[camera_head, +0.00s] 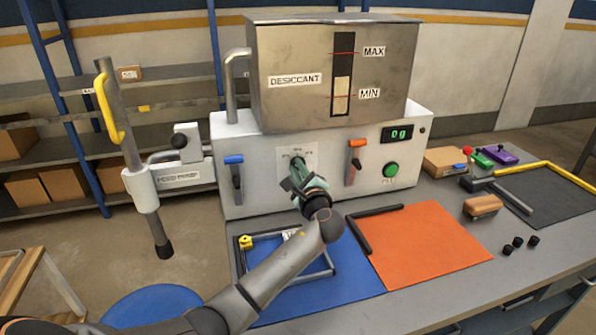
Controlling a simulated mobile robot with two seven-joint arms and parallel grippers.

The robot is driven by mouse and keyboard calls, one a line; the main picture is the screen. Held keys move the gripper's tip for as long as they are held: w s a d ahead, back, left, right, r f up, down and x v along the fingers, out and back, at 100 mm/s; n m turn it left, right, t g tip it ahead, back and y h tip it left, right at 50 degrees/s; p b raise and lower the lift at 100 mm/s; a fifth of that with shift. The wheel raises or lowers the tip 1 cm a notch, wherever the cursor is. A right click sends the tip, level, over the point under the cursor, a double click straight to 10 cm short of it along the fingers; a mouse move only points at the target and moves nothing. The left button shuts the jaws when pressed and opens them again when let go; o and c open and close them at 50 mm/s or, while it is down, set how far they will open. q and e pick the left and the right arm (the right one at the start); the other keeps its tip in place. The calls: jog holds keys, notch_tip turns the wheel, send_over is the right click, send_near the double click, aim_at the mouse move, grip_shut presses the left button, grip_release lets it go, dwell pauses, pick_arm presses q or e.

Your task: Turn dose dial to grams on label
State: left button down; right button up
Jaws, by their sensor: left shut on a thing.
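My left gripper (303,182) reaches in from the lower left and is shut on the dose dial (297,161) on the white front of the machine (260,203). The gripper covers most of the dial; a scale plate (311,153) with small marks shows around its top, too small to read. The display (397,133) at the upper right of the front shows 0 g. My right gripper is not in view.
A blue-handled lever (234,170) and an orange-handled lever (354,158) flank the dial. A green button (390,170) sits right. Blue (350,280) and orange (436,243) mats with dark bars lie in front. A yellow-handled post (130,140) stands left.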

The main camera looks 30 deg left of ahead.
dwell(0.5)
pick_arm(q)
jog(key=c, duration=0.9)
grip_release()
jog(key=v, duration=1.2)
jog(key=shift+s+d, duration=0.15)
jog(key=shift+d, duration=0.05)
